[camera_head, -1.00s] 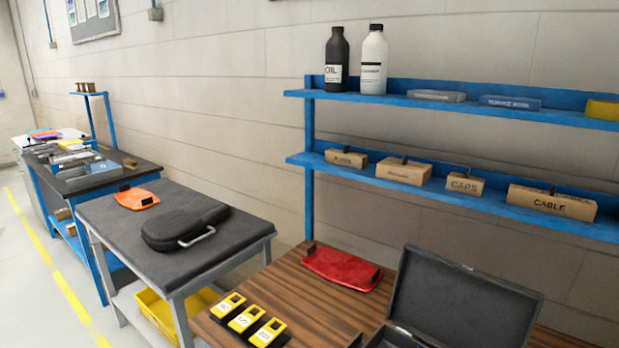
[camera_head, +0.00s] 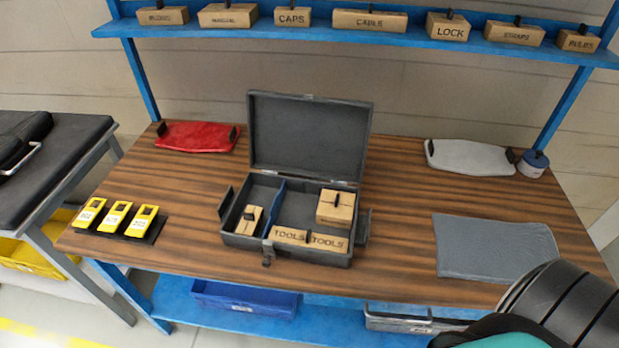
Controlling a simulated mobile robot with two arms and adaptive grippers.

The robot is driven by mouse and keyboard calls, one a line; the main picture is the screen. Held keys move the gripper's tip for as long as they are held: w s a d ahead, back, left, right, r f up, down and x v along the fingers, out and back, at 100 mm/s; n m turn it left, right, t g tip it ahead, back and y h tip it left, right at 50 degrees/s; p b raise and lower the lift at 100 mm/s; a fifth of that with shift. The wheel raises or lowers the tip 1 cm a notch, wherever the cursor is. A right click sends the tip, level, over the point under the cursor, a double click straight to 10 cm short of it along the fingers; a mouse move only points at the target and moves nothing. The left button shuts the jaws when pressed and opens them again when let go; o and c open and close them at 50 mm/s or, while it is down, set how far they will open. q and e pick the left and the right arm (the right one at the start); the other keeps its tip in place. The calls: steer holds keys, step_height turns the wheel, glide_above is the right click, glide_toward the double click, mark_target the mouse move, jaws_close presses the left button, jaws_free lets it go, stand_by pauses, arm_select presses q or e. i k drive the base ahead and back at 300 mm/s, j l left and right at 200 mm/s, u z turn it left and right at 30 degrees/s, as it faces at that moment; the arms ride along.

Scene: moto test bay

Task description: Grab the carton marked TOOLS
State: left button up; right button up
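An open dark grey case (camera_head: 252,243) stands on the wooden workbench with its lid raised at the back. Along its front wall are two brown cartons side by side, each reading TOOLS: a left one (camera_head: 290,235) and a right one (camera_head: 328,241). I cannot tell whether they touch. Behind the right one is a larger brown carton (camera_head: 335,206), whose marking I cannot read. A small carton (camera_head: 249,220) lies in the left compartment, beyond a blue divider (camera_head: 274,208). Neither gripper shows; only a dark arm part of mine enters at the bottom right.
Yellow labelled devices (camera_head: 116,217) sit left of the case, a red panel (camera_head: 196,136) behind left. A grey panel (camera_head: 470,157), small pot (camera_head: 533,163) and grey mat (camera_head: 495,247) are at right. A blue shelf (camera_head: 390,36) with labelled cartons hangs above. Bare wood flanks the case.

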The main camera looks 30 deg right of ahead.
mark_target(292, 237)
steer(key=z, duration=0.75)
steer(key=k+l, duration=0.05)
steer(key=l, duration=0.05)
